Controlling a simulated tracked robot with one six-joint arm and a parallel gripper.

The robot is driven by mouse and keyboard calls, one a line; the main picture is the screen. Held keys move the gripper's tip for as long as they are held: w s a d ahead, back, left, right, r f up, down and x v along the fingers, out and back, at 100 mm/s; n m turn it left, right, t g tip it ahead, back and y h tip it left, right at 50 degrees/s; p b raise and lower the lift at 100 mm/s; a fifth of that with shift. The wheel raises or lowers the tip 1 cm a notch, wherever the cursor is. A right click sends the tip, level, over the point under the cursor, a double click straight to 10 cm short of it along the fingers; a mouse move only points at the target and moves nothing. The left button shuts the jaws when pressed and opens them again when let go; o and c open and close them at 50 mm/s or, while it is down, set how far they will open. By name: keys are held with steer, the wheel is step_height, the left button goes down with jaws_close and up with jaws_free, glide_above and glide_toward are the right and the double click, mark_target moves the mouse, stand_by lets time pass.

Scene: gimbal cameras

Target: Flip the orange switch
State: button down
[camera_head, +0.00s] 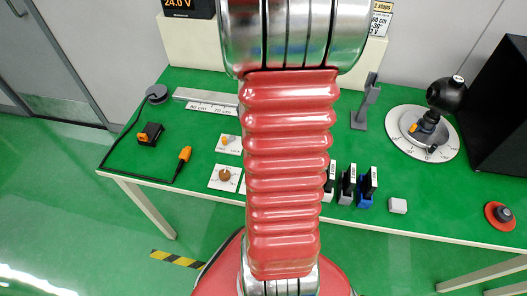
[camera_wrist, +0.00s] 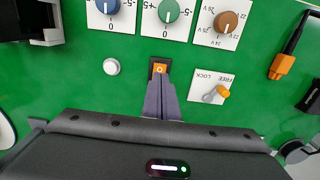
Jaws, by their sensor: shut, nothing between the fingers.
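A small orange switch (camera_wrist: 159,68) in a dark frame sits on the green bench top in the wrist view. My gripper (camera_wrist: 160,80) is shut and empty, with its dark fingertips right at the near edge of the switch. I cannot tell whether they touch it. The fingers cover the near part of the frame. To the right of the switch is an orange-tipped lever (camera_wrist: 216,93) on a white FREE/LOCK plate; it also shows in the head view (camera_head: 227,139). My arm hides the gripper and the orange switch in the head view.
In the wrist view, a blue knob (camera_wrist: 108,7), a green knob (camera_wrist: 168,11) and a brown knob (camera_wrist: 226,22) stand beyond the switch. A white round button (camera_wrist: 112,67) is to its left. A cable with an orange connector (camera_wrist: 281,66) lies at right.

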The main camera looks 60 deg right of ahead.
steer(key=shift+r, duration=1.3)
steer(key=w+a+r+n+t, duration=0.1)
steer(key=a+r+n, duration=0.3)
steer(key=a, duration=0.6)
steer(key=a+r+n+t, duration=0.2)
steer(key=a+r+n, duration=0.3)
steer(key=a+r, duration=0.3)
steer(key=w+a+r+n+t, duration=0.1)
steer(key=a+r+n, duration=0.3)
steer(key=a, duration=0.8)
step_height(320, 180, up, 2)
steer(key=shift+w+a+r+t, duration=0.1)
steer(key=shift+w+a+t, duration=0.25)
steer(key=shift+t, duration=0.45)
